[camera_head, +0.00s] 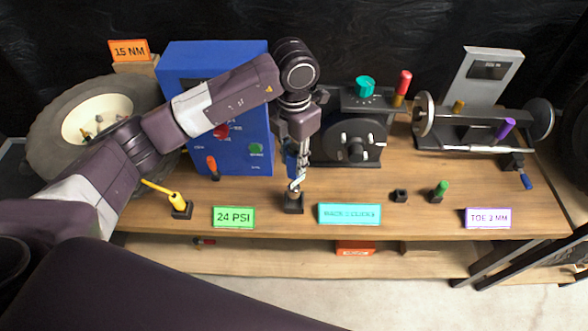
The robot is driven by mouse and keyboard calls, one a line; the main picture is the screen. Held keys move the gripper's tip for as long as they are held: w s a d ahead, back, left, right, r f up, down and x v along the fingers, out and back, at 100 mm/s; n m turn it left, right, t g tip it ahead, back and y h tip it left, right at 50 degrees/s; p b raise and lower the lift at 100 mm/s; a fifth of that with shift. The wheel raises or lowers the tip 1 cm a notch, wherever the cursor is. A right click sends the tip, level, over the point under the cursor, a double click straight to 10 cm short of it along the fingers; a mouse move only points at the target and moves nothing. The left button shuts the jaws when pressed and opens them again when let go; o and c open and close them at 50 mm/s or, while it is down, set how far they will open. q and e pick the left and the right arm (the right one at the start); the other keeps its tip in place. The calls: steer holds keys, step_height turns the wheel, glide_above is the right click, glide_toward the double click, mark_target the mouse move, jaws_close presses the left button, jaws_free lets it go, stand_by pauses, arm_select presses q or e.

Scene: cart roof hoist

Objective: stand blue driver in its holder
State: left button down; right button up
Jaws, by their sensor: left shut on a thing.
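My left gripper (297,180) comes down over the middle of the workbench and is shut on the blue driver (291,164). Only a strip of the driver's blue shows; the fingers hide most of it. A small black block holder (293,205) stands right below the fingertips, near the front edge. I cannot tell whether the driver's tip is inside the holder or just above it. My right gripper is out of view.
A yellow-handled tool (175,198) in a black block stands to the left, and a green-handled one (440,187) to the right. An empty-looking black block (400,196) lies between. A blue cabinet (190,75) and a black dial fixture (352,140) stand behind.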

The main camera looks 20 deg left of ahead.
mark_target(294, 173)
arm_select(q)
step_height(294, 173, down, 2)
steer(key=shift+f, duration=0.1)
step_height(294, 173, down, 3)
steer(key=shift+f+p, duration=0.1)
steer(key=shift+p, duration=0.45)
steer(key=shift+f, duration=0.1)
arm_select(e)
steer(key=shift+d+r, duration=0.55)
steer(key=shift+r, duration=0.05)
arm_select(q)
steer(key=shift+f, duration=0.2)
steer(key=c, duration=1.6)
jaws_free()
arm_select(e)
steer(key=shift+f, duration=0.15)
arm_select(q)
steer(key=shift+r, duration=0.1)
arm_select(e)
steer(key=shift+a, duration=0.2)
